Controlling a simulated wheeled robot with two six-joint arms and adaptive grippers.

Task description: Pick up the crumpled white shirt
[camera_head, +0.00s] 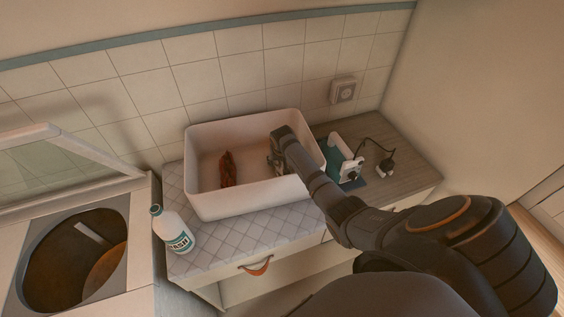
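My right arm reaches in from the lower right, and its gripper (273,158) is down inside the white basin (247,205), at the right part of it. The fingers are small and partly hidden by the wrist, so I cannot tell whether they are open or hold anything. I cannot make out a crumpled white shirt; the area under and behind the gripper is hidden. A crumpled red-brown cloth (228,170) lies in the basin, left of the gripper and apart from it. My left gripper is not in view.
The basin stands on a counter (240,239) against a tiled wall. A white bottle (174,232) stands at its front left. A white sewing-machine-like device (347,160) and a black plug (386,166) are to the right. An open-lidded washer (75,258) is at left.

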